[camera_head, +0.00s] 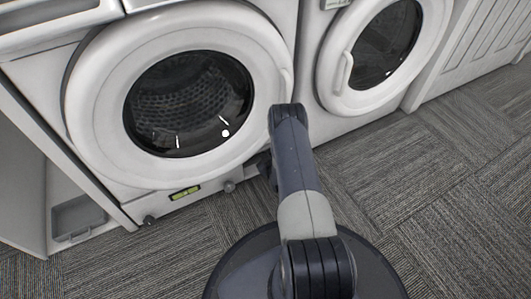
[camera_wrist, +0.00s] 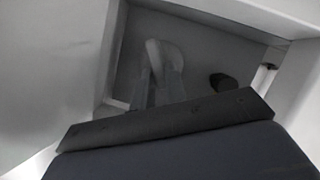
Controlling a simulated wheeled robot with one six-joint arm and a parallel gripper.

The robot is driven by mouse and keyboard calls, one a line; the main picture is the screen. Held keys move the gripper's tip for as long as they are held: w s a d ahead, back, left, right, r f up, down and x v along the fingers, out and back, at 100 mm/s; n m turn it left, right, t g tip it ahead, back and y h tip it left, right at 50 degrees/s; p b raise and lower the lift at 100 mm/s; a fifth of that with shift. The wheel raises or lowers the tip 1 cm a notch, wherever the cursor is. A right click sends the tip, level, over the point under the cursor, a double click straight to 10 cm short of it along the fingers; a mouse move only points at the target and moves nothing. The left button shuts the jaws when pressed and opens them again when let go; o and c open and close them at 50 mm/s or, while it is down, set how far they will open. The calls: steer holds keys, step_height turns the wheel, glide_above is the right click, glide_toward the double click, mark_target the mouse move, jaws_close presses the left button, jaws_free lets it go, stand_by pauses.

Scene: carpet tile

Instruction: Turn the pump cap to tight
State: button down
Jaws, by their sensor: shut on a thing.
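In the wrist view my gripper (camera_wrist: 160,68) reaches into a dim recess, its two pale fingers close together. They are shut on a light grey piece, which I take to be the pump cap (camera_wrist: 163,49). The cap's outline is blurred and no mark of its turn can be read. In the head view my arm reaches down to the lower right of the left washing machine (camera_head: 90,85). My fingers and the cap are hidden there.
A dark round thing (camera_wrist: 222,83) lies right of my fingers inside the recess, close to its pale side wall (camera_wrist: 290,85). A second machine (camera_head: 328,70) stands to the right. A green-yellow label (camera_head: 184,193) sits low on the left machine. Carpet (camera_head: 450,200) at right is clear.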

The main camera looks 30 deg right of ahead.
stand_by(0.3)
steer(key=c, duration=1.4)
jaws_free()
steer(key=shift+c, duration=0.2)
steer(key=p+v, duration=0.4)
steer(key=v, duration=0.6)
steer(key=shift+s+r+p, duration=0.15)
steer(key=shift+s+p, duration=0.15)
steer(key=shift+s, duration=0.1)
